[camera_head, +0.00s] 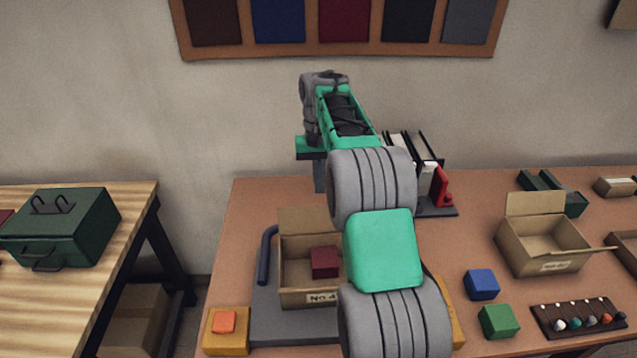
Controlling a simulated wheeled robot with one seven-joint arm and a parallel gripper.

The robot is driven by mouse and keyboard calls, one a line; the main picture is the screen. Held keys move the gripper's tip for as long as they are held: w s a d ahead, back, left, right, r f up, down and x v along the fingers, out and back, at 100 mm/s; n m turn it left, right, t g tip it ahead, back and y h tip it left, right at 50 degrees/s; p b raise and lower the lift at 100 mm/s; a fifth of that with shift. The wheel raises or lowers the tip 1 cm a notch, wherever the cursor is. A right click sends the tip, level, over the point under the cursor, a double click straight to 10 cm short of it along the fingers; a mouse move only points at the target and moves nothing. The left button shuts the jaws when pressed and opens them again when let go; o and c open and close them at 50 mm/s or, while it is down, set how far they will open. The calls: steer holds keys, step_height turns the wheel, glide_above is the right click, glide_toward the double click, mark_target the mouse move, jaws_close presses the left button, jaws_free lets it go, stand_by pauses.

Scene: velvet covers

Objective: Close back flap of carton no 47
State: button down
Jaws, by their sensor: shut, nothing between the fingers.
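An open carton (308,298) with a label reading "No 4", the rest hidden by my arm, stands on a grey board on the table. Its back flap (303,220) stands up at the rear. A dark red box (325,262) lies inside. My arm covers the carton's right side. My gripper (319,188) is shut and empty, pointing down, above and behind the back flap in the picture. It appears apart from the flap, though the depth between them is hard to judge.
A second open carton (545,245) stands at the right, its flaps up and out. A blue cube (481,284), a green cube (499,321) and a dark rack (580,318) lie in front. A book holder (436,206) stands behind my arm. A blue handle (268,255) rises left of the labelled carton.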

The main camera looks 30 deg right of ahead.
mark_target(319, 219)
steer(key=s, duration=0.1)
steer(key=s+a, duration=0.1)
steer(key=s+f, duration=0.1)
steer(key=shift+s+a+f, duration=0.1)
steer(key=shift+s+a, duration=0.1)
steer(key=shift+s, duration=0.15)
steer(key=shift+a+f+b, duration=0.1)
steer(key=shift+a+b, duration=0.05)
steer(key=shift+b, duration=0.2)
